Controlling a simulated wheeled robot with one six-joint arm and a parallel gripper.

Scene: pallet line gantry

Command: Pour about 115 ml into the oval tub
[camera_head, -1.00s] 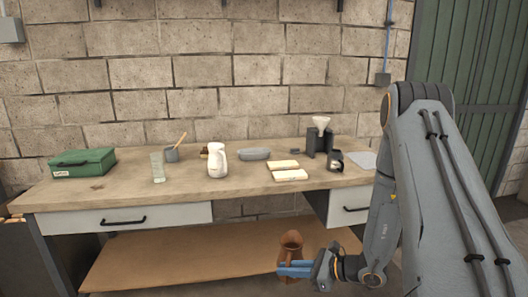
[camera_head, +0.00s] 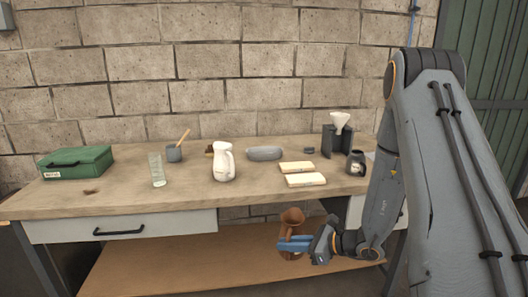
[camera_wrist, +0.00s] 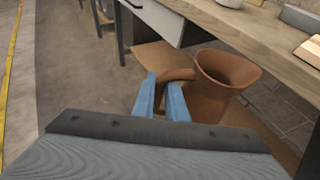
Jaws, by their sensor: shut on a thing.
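My gripper (camera_head: 294,244) has blue fingers shut on the handle of a brown jug (camera_head: 291,219). The jug is upright, in front of the bench and below its top. In the wrist view the jug (camera_wrist: 222,85) stands just beyond the blue fingers (camera_wrist: 162,98), its wide mouth facing up; its contents cannot be seen. The oval tub (camera_head: 265,153) is grey and low, toward the back of the bench, right of a white pitcher (camera_head: 223,162). In the wrist view only a grey edge, perhaps the tub's, shows at the top right.
Two pale blocks (camera_head: 305,180) lie on the workbench (camera_head: 120,200) in front of the tub. A dark jar (camera_head: 356,163) and a stand with a white funnel (camera_head: 340,123) are at the right. A glass (camera_head: 157,170), grey cup (camera_head: 174,153) and green box (camera_head: 77,162) are left.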

